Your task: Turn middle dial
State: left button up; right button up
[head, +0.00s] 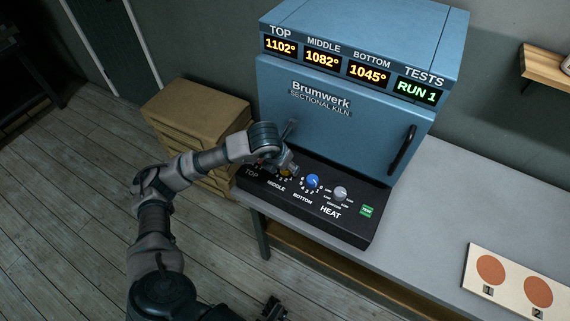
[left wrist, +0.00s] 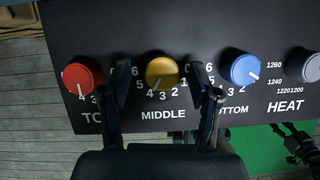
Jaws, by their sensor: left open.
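In the head view the yellow knob (head: 287,173) is partly hidden by my left gripper (head: 283,164). My left gripper (left wrist: 156,75) is open, with one finger on each side of the yellow knob and visible gaps to it. The kiln's MIDDLE display (head: 322,59) reads 1082°. My right gripper (head: 272,309) is low at the bottom edge of the head view; its jaw opening is unclear.
A red dial (left wrist: 82,76) is left of my left fingers, and a blue dial (left wrist: 240,69) is right of them. A grey HEAT dial (head: 340,193) and a green button (head: 367,210) are farther right. The blue kiln door (head: 340,120) rises behind the panel.

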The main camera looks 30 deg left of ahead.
pick_arm(q)
jog(key=v, duration=1.1)
jog(key=shift+r, duration=0.25)
